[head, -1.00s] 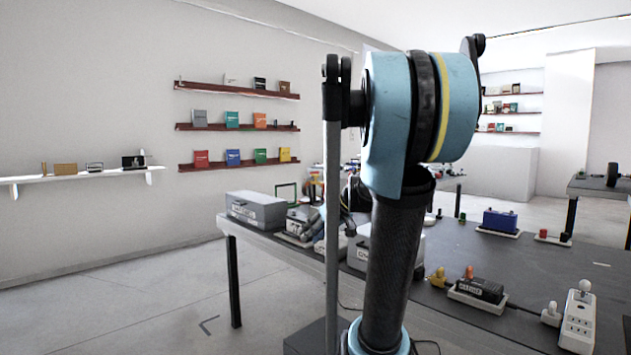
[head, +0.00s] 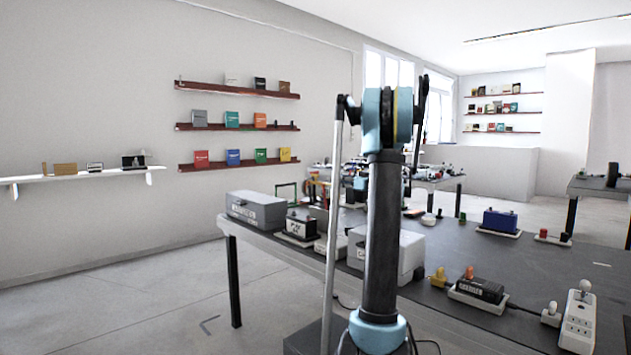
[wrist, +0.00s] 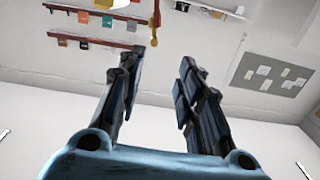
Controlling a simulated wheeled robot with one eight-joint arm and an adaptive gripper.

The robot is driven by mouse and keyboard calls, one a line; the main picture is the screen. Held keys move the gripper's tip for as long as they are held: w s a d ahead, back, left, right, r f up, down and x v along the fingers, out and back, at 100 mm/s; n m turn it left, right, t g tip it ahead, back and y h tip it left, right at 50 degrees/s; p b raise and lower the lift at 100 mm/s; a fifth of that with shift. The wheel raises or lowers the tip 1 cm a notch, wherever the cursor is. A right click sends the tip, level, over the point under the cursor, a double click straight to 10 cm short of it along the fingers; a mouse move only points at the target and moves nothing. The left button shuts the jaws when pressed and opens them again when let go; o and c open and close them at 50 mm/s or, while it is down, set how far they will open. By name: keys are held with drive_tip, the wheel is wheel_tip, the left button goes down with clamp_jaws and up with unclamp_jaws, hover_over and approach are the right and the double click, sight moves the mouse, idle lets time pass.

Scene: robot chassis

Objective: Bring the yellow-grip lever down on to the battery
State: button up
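A black box-shaped battery (head: 478,289) with a pale label sits in a light tray on the table. A yellow knob (head: 438,277) and an orange knob (head: 469,272) stand beside it; I cannot tell whether either belongs to the lever. In the wrist view, whose picture is upside down, a slim red and yellow rod (wrist: 155,22) with a yellow rounded end shows beyond the fingertips; it may be the yellow-grip lever. My gripper (wrist: 163,62) is open and empty, its fingers apart and clear of the rod. In the head view my arm hides the gripper.
The dark table (head: 445,245) also bears a grey case (head: 256,211), a black-and-white box (head: 300,225), a large grey box (head: 411,252), a blue battery-like box (head: 499,220) and a white socket strip (head: 578,322). Wall shelves (head: 236,127) hold books. Open floor lies at left.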

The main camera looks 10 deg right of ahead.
sight(318, 176)
drive_tip(key=x, duration=1.7)
drive_tip(key=shift+w+d+r, duration=0.25)
drive_tip(key=shift+w, duration=0.2)
drive_tip(key=shift+c, duration=0.3)
clamp_jaws()
